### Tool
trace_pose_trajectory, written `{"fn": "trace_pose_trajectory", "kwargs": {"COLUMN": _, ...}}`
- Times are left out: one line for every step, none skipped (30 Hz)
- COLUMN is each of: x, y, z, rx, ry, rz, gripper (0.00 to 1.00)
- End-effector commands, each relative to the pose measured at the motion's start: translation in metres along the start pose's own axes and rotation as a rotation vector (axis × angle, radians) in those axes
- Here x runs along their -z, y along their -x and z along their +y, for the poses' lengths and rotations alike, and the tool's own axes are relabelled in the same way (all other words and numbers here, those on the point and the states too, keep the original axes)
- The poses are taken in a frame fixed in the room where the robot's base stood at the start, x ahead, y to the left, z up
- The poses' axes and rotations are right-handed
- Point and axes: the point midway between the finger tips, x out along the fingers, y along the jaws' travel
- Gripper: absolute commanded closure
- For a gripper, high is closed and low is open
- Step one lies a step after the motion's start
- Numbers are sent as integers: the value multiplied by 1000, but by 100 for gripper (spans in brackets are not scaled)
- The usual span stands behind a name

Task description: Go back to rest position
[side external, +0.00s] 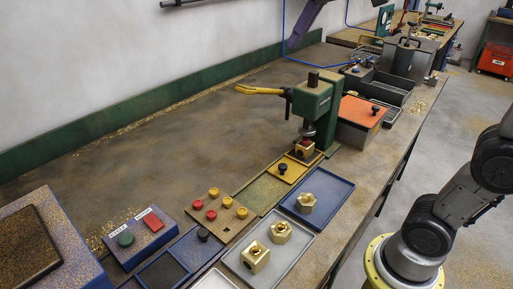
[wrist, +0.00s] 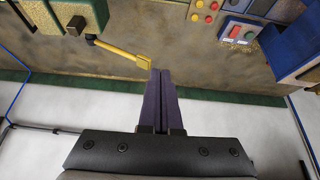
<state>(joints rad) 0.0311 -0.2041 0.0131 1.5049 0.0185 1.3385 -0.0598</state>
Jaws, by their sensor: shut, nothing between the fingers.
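My gripper (wrist: 161,74) shows in the wrist view as two long purple fingers pressed together, with nothing between them. In the side view its purple fingers (side external: 303,25) show at the top edge, high above the bench and apart from everything on it; the rest is cut off. The green drill press (side external: 318,100) has a yellow lever (side external: 258,91) reaching left. The lever (wrist: 118,50) also shows in the wrist view, its end close to the fingertips in the picture; I cannot tell the true gap. A brass part (side external: 304,147) sits under the drill.
A blue tray (side external: 335,190) holds one brass nut (side external: 306,203). A grey tray (side external: 292,262) holds two brass parts. A button box (side external: 140,238) and a board with red and yellow pegs (side external: 208,222) stand nearby. A blue cable (side external: 284,30) hangs by the wall. The bench's back left is clear.

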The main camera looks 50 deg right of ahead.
Motion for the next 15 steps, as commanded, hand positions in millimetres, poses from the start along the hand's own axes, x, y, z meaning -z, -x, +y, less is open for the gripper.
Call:
{"fn": "trace_pose_trajectory", "kwargs": {"x": -23, "y": 3, "z": -3, "rx": 1, "ry": 1, "rz": 7, "gripper": 100}}
{"fn": "trace_pose_trajectory", "kwargs": {"x": -35, "y": 3, "z": -4, "rx": 1, "ry": 2, "rz": 10, "gripper": 100}}
{"fn": "trace_pose_trajectory", "kwargs": {"x": -52, "y": 2, "z": -5, "rx": 1, "ry": 2, "rz": 14, "gripper": 100}}
{"fn": "trace_pose_trajectory", "kwargs": {"x": -64, "y": 0, "z": -6, "rx": 1, "ry": 2, "rz": 15, "gripper": 100}}
{"fn": "trace_pose_trajectory", "kwargs": {"x": -76, "y": -2, "z": -7, "rx": 1, "ry": 2, "rz": 19, "gripper": 100}}
{"fn": "trace_pose_trajectory", "kwargs": {"x": -93, "y": -6, "z": -8, "rx": 1, "ry": 2, "rz": 21, "gripper": 100}}
{"fn": "trace_pose_trajectory", "kwargs": {"x": -105, "y": -9, "z": -9, "rx": 1, "ry": 1, "rz": 22, "gripper": 100}}
{"fn": "trace_pose_trajectory", "kwargs": {"x": -118, "y": -13, "z": -9, "rx": 1, "ry": 1, "rz": 24, "gripper": 100}}
{"fn": "trace_pose_trajectory", "kwargs": {"x": -134, "y": -20, "z": -10, "rx": 1, "ry": 0, "rz": 23, "gripper": 100}}
{"fn": "trace_pose_trajectory", "kwargs": {"x": -147, "y": -25, "z": -11, "rx": 0, "ry": -1, "rz": 24, "gripper": 100}}
{"fn": "trace_pose_trajectory", "kwargs": {"x": -158, "y": -30, "z": -11, "rx": 0, "ry": -3, "rz": 24, "gripper": 100}}
{"fn": "trace_pose_trajectory", "kwargs": {"x": -174, "y": -39, "z": -12, "rx": 0, "ry": -4, "rz": 22, "gripper": 100}}
{"fn": "trace_pose_trajectory", "kwargs": {"x": -185, "y": -45, "z": -12, "rx": 0, "ry": -6, "rz": 20, "gripper": 100}}
{"fn": "trace_pose_trajectory", "kwargs": {"x": -196, "y": -51, "z": -12, "rx": 0, "ry": -7, "rz": 18, "gripper": 100}}
{"fn": "trace_pose_trajectory", "kwargs": {"x": -208, "y": -60, "z": -13, "rx": 0, "ry": -9, "rz": 13, "gripper": 100}}
